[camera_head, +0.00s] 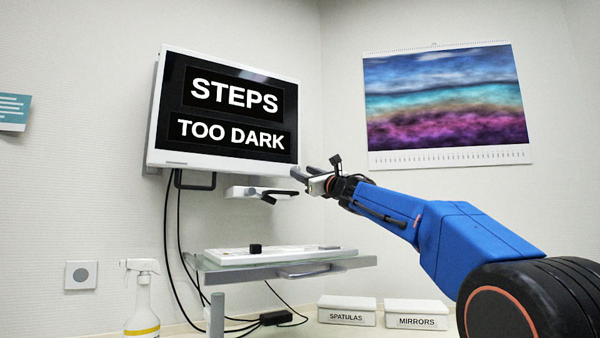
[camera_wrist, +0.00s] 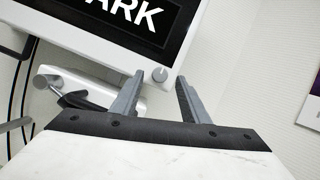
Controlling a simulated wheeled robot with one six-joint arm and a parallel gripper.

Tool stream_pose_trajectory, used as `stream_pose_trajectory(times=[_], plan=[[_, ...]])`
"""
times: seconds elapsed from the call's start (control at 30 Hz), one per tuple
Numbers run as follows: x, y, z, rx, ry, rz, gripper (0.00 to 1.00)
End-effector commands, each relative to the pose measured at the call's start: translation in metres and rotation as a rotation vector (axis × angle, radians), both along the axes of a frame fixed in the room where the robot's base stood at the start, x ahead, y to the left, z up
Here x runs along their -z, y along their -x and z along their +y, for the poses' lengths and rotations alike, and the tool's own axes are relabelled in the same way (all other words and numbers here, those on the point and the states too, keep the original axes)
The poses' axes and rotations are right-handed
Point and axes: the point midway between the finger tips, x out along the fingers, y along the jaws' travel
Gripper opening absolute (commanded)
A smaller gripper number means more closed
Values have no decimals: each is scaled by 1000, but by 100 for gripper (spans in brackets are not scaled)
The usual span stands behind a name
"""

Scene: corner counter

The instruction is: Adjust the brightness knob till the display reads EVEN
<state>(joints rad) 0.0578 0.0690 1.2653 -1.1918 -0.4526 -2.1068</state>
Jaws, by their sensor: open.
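The wall display (camera_head: 228,112) reads "STEPS" above "TOO DARK" in white on black. In the wrist view its white frame (camera_wrist: 110,48) and the end of the word "DARK" show. A round grey knob (camera_wrist: 160,74) sits on the frame's lower right corner. My gripper (camera_wrist: 160,78) is open, with one finger on each side of the knob in the picture. I cannot tell whether the fingertips reach around it or touch it. In the head view my gripper (camera_head: 302,177) is at the display's lower right corner, and the knob cannot be made out there.
A white bracket with a dark handle (camera_head: 258,193) hangs below the display. A shelf (camera_head: 290,268) below carries a white panel with a black knob (camera_head: 255,250). Cables (camera_head: 172,240) hang at left. A spray bottle (camera_head: 142,300) and boxes marked SPATULAS (camera_head: 347,303) and MIRRORS (camera_head: 416,306) stand lower.

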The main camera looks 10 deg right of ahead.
Motion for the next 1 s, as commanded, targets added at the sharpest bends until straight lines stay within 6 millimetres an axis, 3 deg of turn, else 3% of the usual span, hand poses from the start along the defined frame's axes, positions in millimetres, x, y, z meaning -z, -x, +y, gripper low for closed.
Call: stream_pose_trajectory(times=[0.3,0.63,0.67,0.83,1.0], plan=[[-10,-23,9,0,0,0,41],[-11,-25,10,0,-1,0,41],[-11,-25,10,0,-1,0,39],[-11,-25,10,0,-1,0,0],[-11,-25,10,-1,-4,1,0]])
